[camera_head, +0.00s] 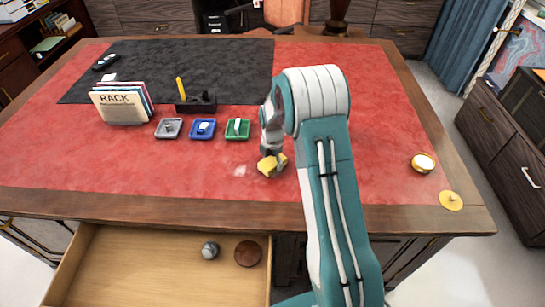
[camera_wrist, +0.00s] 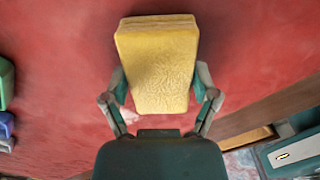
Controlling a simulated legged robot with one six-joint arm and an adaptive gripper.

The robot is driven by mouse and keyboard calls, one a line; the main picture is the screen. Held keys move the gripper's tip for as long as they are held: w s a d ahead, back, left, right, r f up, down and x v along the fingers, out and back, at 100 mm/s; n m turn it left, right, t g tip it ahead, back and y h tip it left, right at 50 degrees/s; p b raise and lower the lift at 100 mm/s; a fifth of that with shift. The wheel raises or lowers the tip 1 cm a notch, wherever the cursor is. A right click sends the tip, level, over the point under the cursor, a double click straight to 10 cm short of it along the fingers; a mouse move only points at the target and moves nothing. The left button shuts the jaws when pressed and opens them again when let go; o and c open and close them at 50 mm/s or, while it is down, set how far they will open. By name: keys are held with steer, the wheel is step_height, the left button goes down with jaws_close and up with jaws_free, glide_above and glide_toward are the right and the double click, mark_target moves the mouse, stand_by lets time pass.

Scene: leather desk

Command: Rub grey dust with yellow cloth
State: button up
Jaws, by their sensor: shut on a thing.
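The yellow cloth (camera_head: 266,167) is a thick, block-like pad. My gripper (camera_head: 274,156) is shut on it, low over the red desk top near the front edge. In the wrist view the cloth (camera_wrist: 158,65) sits between the two fingers of my gripper (camera_wrist: 160,92) and hides the desk behind it. A small pale greyish dust patch (camera_head: 240,170) lies on the red leather just left of the cloth. A pale bit of it shows beside the left finger in the wrist view (camera_wrist: 130,116). I cannot tell whether the cloth touches the desk.
Grey (camera_head: 168,128), blue (camera_head: 202,129) and green (camera_head: 237,129) trays stand behind and left. A file rack (camera_head: 122,106) and black pen holder (camera_head: 196,103) are farther back. A round tin (camera_head: 423,163) and yellow lid (camera_head: 451,201) lie right. The front drawer (camera_head: 150,270) is open.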

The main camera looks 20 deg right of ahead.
mark_target(271, 186)
steer(key=shift+s+a, duration=0.55)
steer(key=shift+s, duration=0.7)
steer(key=shift+s+a, duration=0.5)
steer(key=shift+s, duration=0.8)
steer(key=shift+s+a, duration=0.55)
steer(key=shift+s, duration=0.7)
steer(key=shift+r, duration=2.95)
step_height(271, 186, up, 3)
